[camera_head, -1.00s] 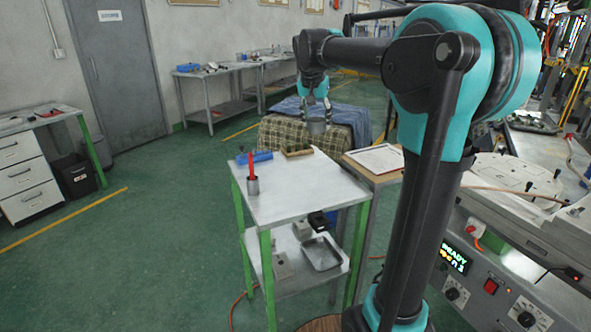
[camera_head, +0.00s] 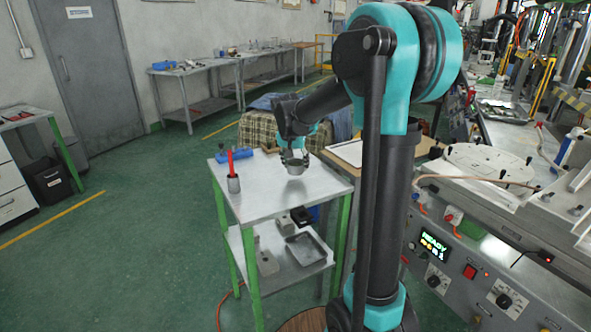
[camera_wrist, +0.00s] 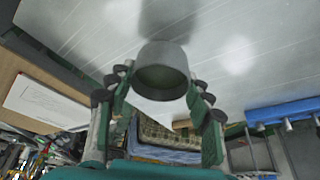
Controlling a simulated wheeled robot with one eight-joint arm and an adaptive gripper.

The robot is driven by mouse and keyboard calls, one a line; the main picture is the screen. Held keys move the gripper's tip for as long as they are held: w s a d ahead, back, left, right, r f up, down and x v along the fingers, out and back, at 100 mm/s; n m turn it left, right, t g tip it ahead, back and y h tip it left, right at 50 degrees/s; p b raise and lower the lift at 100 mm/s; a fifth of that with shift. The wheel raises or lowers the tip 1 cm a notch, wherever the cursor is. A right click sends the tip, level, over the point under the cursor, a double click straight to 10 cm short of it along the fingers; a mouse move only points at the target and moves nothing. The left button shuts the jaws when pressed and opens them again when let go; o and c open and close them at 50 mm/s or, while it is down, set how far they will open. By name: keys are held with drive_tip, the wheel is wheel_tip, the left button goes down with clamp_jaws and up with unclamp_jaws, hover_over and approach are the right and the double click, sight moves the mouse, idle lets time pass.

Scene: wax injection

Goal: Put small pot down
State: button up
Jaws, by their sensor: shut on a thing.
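The small pot (camera_head: 295,167) is a grey metal cup held in my gripper (camera_head: 294,158), over the top of a small metal table (camera_head: 262,191). In the wrist view the pot (camera_wrist: 163,72) sits between the two fingers of my gripper (camera_wrist: 160,88), its open mouth facing the camera. A shadow of the pot lies on the pale tabletop (camera_wrist: 90,35). It appears a little above the surface; I cannot tell the exact gap.
A grey cup with red sticks (camera_head: 233,182) stands on the table's left side. A blue object (camera_head: 231,158) lies at its back edge. A white sheet (camera_head: 349,152) lies on a wooden surface at right. The table's front is clear. The lower shelf holds a tray (camera_head: 305,248).

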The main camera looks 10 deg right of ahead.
drive_tip(key=shift+f, duration=1.2)
drive_tip(key=o, duration=1.3)
drive_tip(key=shift+f, duration=0.1)
drive_tip(key=shift+c, duration=0.2)
drive_tip(key=v, duration=1.2)
